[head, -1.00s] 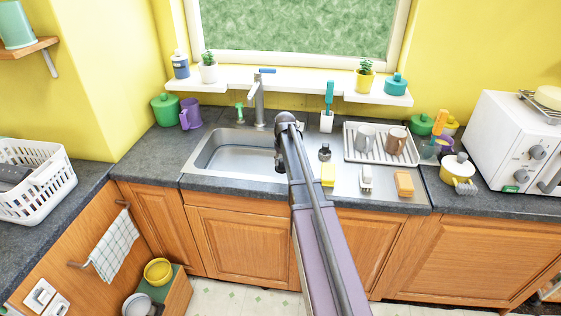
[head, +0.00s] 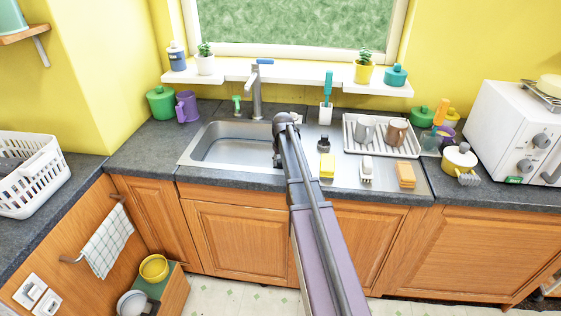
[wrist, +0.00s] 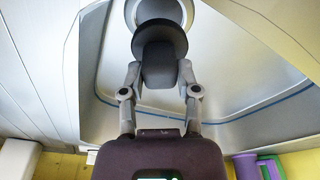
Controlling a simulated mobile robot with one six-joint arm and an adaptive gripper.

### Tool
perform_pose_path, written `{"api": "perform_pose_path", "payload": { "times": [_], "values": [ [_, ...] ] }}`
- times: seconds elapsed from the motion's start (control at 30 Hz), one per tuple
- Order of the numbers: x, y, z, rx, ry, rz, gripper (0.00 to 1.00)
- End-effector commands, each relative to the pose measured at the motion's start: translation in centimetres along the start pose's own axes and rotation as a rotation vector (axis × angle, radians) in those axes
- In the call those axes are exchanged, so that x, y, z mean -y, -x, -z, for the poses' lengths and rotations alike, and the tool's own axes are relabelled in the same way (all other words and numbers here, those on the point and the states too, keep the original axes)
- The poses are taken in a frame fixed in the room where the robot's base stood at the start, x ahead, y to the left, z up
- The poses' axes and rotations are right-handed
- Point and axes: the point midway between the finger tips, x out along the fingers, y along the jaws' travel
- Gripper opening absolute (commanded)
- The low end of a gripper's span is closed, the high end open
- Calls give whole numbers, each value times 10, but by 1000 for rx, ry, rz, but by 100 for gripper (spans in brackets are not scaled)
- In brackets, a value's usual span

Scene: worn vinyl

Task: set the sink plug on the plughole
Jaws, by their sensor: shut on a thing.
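The sink (head: 228,143) is a steel basin let into the grey worktop, with its drainer to the right. My gripper (wrist: 160,78) is over the right part of the basin, its fingers shut on the dark sink plug (wrist: 160,45). In the wrist view the plug's wide round disc is beyond the fingertips and its thicker body is between them. A round metal ring, apparently the plughole (wrist: 160,9), shows just past the disc, partly covered by it. I cannot tell the gap between them. In the head view my arm hides the plug and plughole.
The tap (head: 257,95) stands behind the basin. On the drainer to the right are a small dark object (head: 324,144), a yellow sponge (head: 327,166), a brush (head: 366,170), an orange block (head: 405,175) and a rack (head: 378,148) with mugs. The basin's left part is clear.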

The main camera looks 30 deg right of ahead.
Motion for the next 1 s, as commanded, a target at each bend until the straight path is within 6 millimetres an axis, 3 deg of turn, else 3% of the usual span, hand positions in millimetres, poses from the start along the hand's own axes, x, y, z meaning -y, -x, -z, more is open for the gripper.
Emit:
{"api": "perform_pose_path", "payload": {
  "times": [0.4, 1.0],
  "values": [
    [0, -24, -4, 0, 0, 0, 0],
    [0, -28, -4, 0, 0, 0, 0]
  ]
}}
